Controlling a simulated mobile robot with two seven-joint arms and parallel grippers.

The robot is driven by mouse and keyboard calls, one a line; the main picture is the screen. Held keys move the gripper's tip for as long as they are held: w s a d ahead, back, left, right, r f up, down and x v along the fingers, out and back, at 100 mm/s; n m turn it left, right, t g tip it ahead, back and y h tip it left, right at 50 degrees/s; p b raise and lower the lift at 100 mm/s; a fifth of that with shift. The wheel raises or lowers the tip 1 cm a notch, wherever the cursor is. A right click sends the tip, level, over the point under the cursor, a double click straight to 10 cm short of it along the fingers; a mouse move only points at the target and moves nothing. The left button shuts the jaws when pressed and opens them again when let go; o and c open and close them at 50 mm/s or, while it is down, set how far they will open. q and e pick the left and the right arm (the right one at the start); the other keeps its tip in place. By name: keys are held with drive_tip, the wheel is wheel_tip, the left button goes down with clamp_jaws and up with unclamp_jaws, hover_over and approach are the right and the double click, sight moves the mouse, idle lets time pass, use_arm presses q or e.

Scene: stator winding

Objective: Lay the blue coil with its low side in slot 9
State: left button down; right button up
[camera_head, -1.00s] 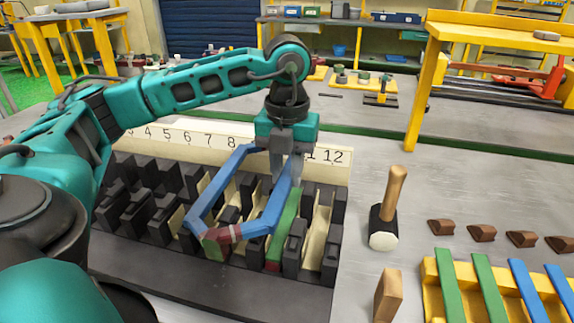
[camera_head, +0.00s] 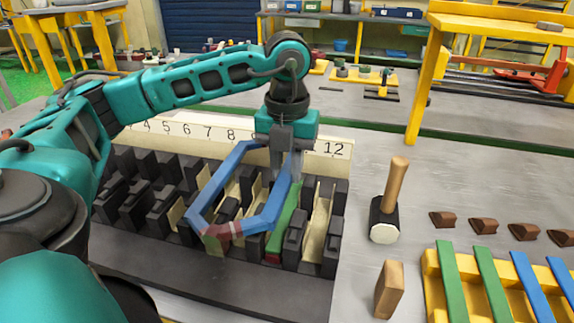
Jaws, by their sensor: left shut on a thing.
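The blue coil (camera_head: 205,205) is a six-sided loop with a red and white band at its near end. It lies tilted over the black stator block (camera_head: 200,270). My left gripper (camera_head: 284,172) comes down from above and is shut on the far part of the coil's right side. I cannot tell how deep either coil side sits in a slot. My right gripper is not in view.
A green coil side (camera_head: 284,225) lies just right of the blue coil. Brown wedges (camera_head: 483,226) and a yellow rack (camera_head: 431,283) with green and blue pieces are further right.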

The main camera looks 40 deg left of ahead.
sight(287, 211)
use_arm(q)
drive_tip(key=shift+f, duration=0.25)
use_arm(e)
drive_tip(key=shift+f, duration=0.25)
use_arm(q)
drive_tip(key=shift+f+b, duration=1.15)
drive_tip(key=shift+f, duration=0.1)
drive_tip(key=shift+f+b, duration=0.3)
drive_tip(key=shift+f, duration=0.45)
drive_tip(key=shift+f+b, duration=0.7)
drive_tip(key=shift+b, duration=0.15)
drive_tip(key=shift+f, duration=0.2)
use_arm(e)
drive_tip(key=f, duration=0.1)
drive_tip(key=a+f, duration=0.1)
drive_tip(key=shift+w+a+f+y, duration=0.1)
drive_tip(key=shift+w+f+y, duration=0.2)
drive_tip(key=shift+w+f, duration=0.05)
use_arm(q)
drive_tip(key=shift+f, duration=0.1)
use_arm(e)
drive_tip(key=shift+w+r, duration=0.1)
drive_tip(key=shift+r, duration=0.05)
use_arm(q)
drive_tip(key=shift+f+b, duration=0.3)
drive_tip(key=shift+b, duration=0.15)
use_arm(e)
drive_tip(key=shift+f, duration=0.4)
